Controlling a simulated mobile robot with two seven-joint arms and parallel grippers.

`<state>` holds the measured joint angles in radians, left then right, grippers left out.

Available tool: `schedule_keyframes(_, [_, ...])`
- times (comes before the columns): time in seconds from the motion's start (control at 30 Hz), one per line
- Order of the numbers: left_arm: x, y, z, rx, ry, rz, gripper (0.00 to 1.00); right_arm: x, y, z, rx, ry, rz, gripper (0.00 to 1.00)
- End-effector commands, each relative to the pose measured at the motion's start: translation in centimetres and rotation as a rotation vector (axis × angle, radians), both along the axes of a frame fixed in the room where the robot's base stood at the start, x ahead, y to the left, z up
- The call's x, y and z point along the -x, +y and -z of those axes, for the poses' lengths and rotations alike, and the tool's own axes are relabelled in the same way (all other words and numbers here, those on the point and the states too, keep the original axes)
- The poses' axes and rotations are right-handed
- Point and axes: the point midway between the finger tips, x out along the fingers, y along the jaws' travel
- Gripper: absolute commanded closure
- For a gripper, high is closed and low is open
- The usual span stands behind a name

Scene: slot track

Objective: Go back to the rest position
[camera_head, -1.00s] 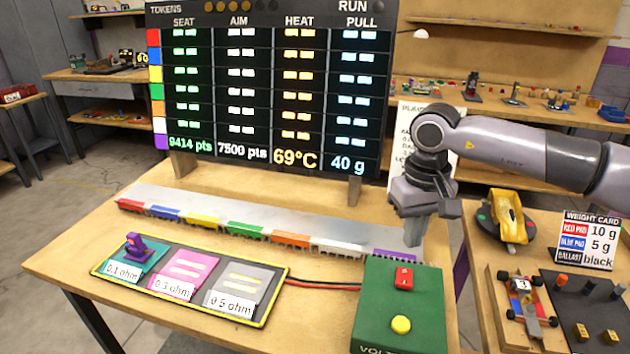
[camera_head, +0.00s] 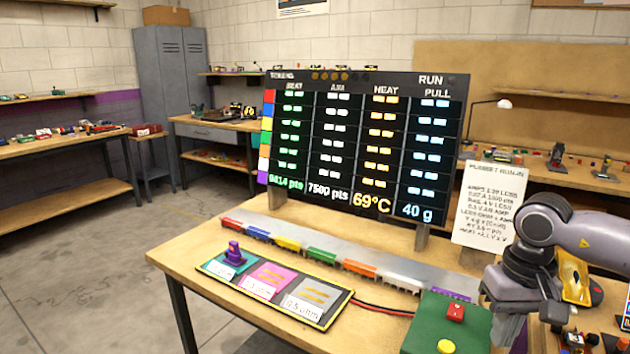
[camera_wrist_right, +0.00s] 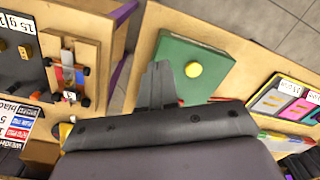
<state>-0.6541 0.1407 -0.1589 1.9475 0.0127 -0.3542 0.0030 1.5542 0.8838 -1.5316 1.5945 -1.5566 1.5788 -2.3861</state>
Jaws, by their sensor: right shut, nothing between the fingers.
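My right gripper (camera_head: 510,322) is at the right of the head view, beside the green box (camera_head: 452,320) at the table's right end. It points down, is shut and holds nothing. In the right wrist view its closed fingers (camera_wrist_right: 158,84) show next to the green box (camera_wrist_right: 205,65) with its yellow button. The gripper hides the box's right edge in the head view. My left gripper is not in view.
The scoreboard (camera_head: 365,150) stands behind a rail (camera_head: 330,248) with coloured blocks. A resistor tray (camera_head: 318,318) with a purple piece (camera_head: 234,252) lies in front. A yellow car body (camera_head: 572,278) is behind my right arm. Floor at left is clear.

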Motion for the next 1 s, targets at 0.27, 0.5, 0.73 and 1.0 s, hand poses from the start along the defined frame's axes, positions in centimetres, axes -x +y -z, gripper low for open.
schedule_keyframes(0.27, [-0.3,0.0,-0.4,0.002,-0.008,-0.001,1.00,3.8,12.8,4.7,-0.417,0.196,0.212,1.00])
schedule_keyframes(0.5, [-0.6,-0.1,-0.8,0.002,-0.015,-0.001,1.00,8.1,23.4,4.3,-0.810,0.566,0.570,1.00])
schedule_keyframes(0.73, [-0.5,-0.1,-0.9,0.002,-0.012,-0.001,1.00,9.8,29.1,1.1,-1.087,1.078,1.009,1.00])
schedule_keyframes(1.0, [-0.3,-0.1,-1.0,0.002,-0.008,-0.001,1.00,7.7,29.3,-0.7,-1.224,1.832,1.566,1.00])
